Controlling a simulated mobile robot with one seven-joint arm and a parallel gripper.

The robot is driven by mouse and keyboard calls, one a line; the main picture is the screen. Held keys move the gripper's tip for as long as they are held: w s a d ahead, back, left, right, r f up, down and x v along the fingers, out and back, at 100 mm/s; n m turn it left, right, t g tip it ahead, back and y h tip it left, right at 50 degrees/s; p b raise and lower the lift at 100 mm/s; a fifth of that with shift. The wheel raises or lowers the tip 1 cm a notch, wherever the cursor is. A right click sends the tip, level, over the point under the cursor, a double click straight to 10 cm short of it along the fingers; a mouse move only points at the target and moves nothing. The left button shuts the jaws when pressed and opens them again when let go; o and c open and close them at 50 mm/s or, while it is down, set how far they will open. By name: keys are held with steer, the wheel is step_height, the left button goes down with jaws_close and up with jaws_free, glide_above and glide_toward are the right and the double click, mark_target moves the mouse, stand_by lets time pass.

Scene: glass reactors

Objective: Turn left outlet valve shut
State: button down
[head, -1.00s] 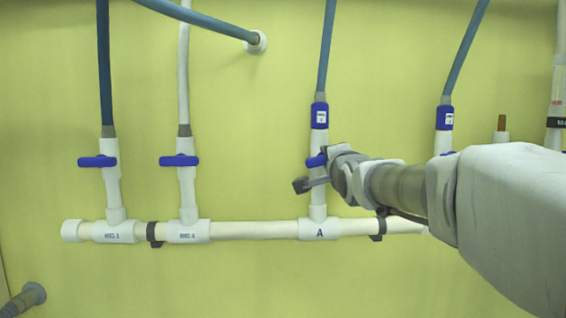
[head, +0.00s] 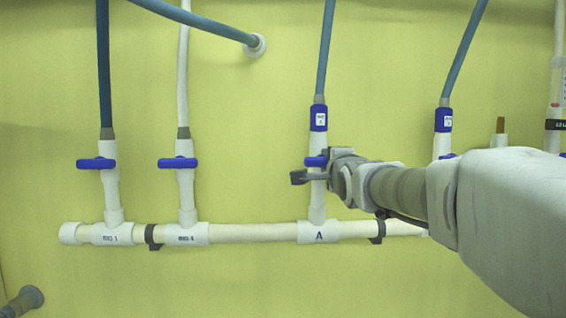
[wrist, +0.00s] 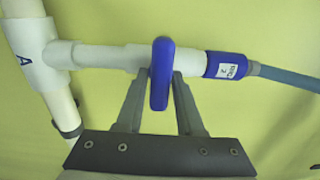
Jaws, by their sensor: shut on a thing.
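The valve above the tee marked "A" has a blue handle (head: 316,161), partly hidden by my gripper in the head view. In the wrist view the blue handle (wrist: 161,75) lies straight across its white pipe (wrist: 108,56). My gripper (head: 311,168) reaches in from the right. In the wrist view my gripper (wrist: 162,78) has one finger on each side of the handle and is shut on it. A blue labelled fitting (wrist: 226,65) sits further along the same pipe.
Two more valves with blue handles (head: 96,163) (head: 178,163) stand to the left, both crosswise. A horizontal white manifold pipe (head: 255,232) runs below. Another labelled pipe (head: 443,130) stands to the right, partly behind my arm. The yellow wall (head: 250,120) is close behind.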

steer(key=c, duration=0.7)
jaws_free()
steer(key=s+b, duration=0.2)
steer(key=s, duration=1.5)
steer(key=shift+s, duration=0.2)
steer(key=shift+f, duration=0.1)
steer(key=s+f+n+g+p, duration=0.1)
steer(key=s+f+n+g, duration=0.3)
steer(key=s+f+n, duration=0.2)
steer(key=s+f+n+g+p, duration=0.2)
steer(key=s+f+n+g, duration=0.2)
steer(key=f, duration=0.6)
steer(key=s+f+n+g+p, duration=0.1)
steer(key=s+f+n+g, duration=0.3)
steer(key=s+f+n, duration=0.4)
steer(key=shift+a+f, duration=0.4)
steer(key=shift+f, duration=0.2)
